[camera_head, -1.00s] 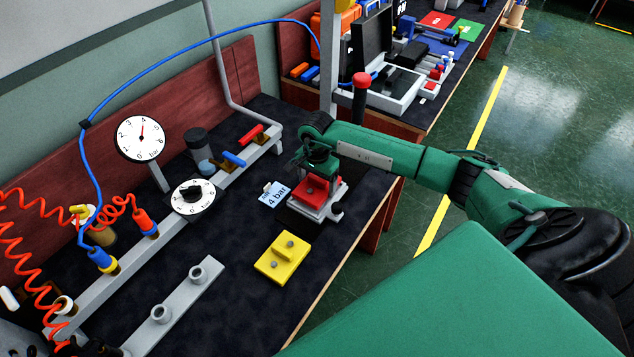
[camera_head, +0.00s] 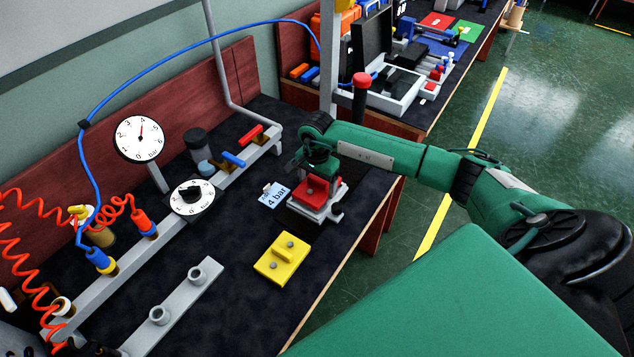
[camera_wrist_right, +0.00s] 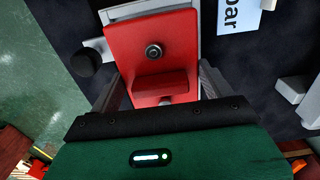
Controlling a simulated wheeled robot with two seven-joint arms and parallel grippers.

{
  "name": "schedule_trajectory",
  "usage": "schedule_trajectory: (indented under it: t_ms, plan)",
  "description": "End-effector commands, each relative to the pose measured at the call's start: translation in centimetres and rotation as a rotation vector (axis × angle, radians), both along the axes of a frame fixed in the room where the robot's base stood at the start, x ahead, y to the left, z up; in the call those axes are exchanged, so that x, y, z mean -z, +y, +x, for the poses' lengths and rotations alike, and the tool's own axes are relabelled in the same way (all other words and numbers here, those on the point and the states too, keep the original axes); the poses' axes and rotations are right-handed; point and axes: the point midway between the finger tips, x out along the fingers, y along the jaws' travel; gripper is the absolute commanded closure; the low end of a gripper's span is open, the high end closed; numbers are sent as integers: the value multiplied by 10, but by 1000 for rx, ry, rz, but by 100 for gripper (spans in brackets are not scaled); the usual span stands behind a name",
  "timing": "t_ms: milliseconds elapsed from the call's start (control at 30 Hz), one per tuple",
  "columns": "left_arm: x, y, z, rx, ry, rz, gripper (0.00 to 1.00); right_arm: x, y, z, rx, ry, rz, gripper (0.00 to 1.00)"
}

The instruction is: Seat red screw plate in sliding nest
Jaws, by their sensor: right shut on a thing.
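The red screw plate (camera_head: 312,193) has a raised red grip block and a dark screw, best seen in the wrist view (camera_wrist_right: 135,45). My right gripper (camera_head: 318,178) comes down over it from above. My left gripper is not in view.
A yellow plate (camera_head: 282,258) lies in front of the nest, and a "4 bar" card (camera_head: 274,196) lies left of it. A dark round knob (camera_wrist_right: 83,64) sits beside the nest. A grey rail with gauges runs farther left. The bench's right edge is close.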

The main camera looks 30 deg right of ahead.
Motion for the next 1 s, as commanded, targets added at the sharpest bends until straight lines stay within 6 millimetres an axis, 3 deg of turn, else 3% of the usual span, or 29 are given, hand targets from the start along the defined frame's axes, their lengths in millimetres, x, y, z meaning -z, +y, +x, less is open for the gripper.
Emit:
schedule_trajectory:
  t_ms: [833,867,933,1000]
  plan:
    - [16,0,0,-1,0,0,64,18,0,0,-1,-1,0,52]
    - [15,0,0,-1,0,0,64,16,0,0,0,-1,0,13]
    - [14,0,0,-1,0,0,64,16,0,0,-1,-1,0,0]
    - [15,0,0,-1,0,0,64,16,0,0,-1,-1,0,0]
